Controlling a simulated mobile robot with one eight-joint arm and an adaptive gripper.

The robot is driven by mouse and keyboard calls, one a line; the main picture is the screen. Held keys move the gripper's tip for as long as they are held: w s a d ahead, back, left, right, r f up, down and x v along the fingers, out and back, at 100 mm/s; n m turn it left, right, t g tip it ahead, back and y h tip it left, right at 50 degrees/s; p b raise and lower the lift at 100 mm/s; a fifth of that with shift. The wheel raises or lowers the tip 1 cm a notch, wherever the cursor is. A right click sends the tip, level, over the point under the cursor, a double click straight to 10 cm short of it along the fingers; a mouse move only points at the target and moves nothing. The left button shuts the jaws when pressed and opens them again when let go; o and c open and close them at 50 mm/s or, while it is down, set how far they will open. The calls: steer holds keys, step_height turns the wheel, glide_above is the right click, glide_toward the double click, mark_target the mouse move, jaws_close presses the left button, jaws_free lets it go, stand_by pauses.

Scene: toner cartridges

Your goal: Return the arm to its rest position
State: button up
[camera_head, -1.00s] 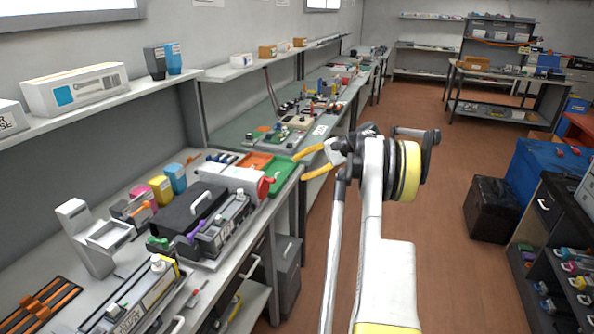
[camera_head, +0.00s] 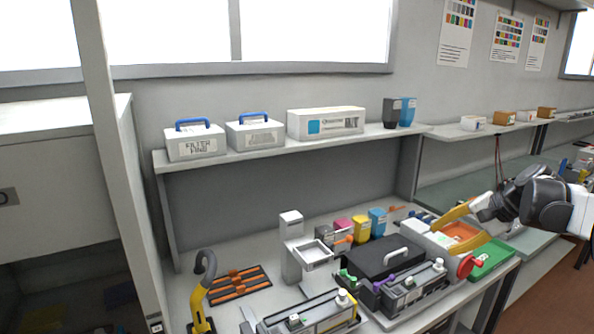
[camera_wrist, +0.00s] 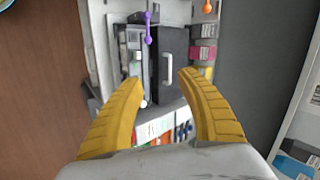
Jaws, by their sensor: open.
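My gripper (camera_head: 452,228) has two yellow fingers spread apart with nothing between them. In the head view it is at the right, in front of the green and orange trays on the workbench (camera_head: 240,308). The wrist view also shows the open fingers (camera_wrist: 162,80), with the bench top beyond them. My dark wrist joint and white arm link enter from the right edge of the head view. The rest of the arm is out of view.
A black case (camera_head: 378,258), a toner cartridge unit (camera_head: 415,287), a red-handled part (camera_head: 467,266) and a green tray (camera_head: 492,257) crowd the bench near my gripper. A shelf (camera_head: 290,150) runs above. Brown floor (camera_head: 545,285) shows at the lower right.

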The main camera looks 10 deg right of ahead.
steer(key=s+a+r+n+h, duration=0.15)
steer(key=s+a, duration=0.35)
steer(key=a, duration=0.5)
steer(key=s+a+f+n+h, duration=0.1)
steer(key=s+a+f+n, duration=0.2)
steer(key=s+a, duration=0.4)
steer(key=s+a+f+n+h, duration=0.2)
steer(key=s+a+f+n, duration=0.2)
steer(key=s, duration=0.9)
steer(key=a+n, duration=0.2)
steer(key=a, duration=0.2)
steer(key=shift+s+t, duration=0.2)
steer(key=shift+t, duration=0.2)
